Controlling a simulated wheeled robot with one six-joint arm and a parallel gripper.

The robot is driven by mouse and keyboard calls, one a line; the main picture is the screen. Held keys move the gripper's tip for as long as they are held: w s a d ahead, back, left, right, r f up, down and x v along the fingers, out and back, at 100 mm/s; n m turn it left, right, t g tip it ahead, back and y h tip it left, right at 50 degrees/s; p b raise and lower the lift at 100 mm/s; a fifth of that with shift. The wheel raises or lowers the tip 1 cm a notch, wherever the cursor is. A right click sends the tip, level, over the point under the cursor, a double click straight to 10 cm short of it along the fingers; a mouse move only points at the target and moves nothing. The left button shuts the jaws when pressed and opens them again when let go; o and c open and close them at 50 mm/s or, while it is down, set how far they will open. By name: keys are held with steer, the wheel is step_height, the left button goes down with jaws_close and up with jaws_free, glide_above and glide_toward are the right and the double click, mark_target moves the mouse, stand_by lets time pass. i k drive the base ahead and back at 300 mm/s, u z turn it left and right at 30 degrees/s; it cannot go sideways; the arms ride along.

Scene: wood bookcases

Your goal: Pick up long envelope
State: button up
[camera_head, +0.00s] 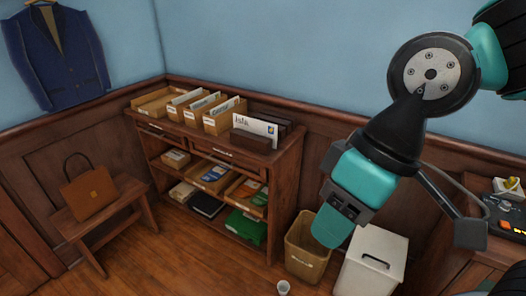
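A long white envelope (256,124) with dark printing and a small blue mark stands upright in a dark brown holder (250,141). The holder is at the right end of the wooden bookcase's top. My gripper (331,229) hangs at the end of my teal and black arm, to the right of the bookcase in the picture. It appears apart from the envelope, and nothing is seen held in it. Its fingers are not clearly separated in this view, so its opening is unclear.
Cardboard file boxes (222,117) line the bookcase (283,164) top left of the envelope. A brown bin (300,262) and white bin (363,275) stand at right. A small cup (283,287) is on the floor. A bag (90,194) sits on a stool. Floor before the bookcase looks clear.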

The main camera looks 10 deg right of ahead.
mark_target(268, 130)
steer(key=u, duration=1.25)
steer(key=i, duration=1.5)
steer(key=z, duration=1)
steer(key=i, duration=0.6)
steer(key=z, duration=0.6)
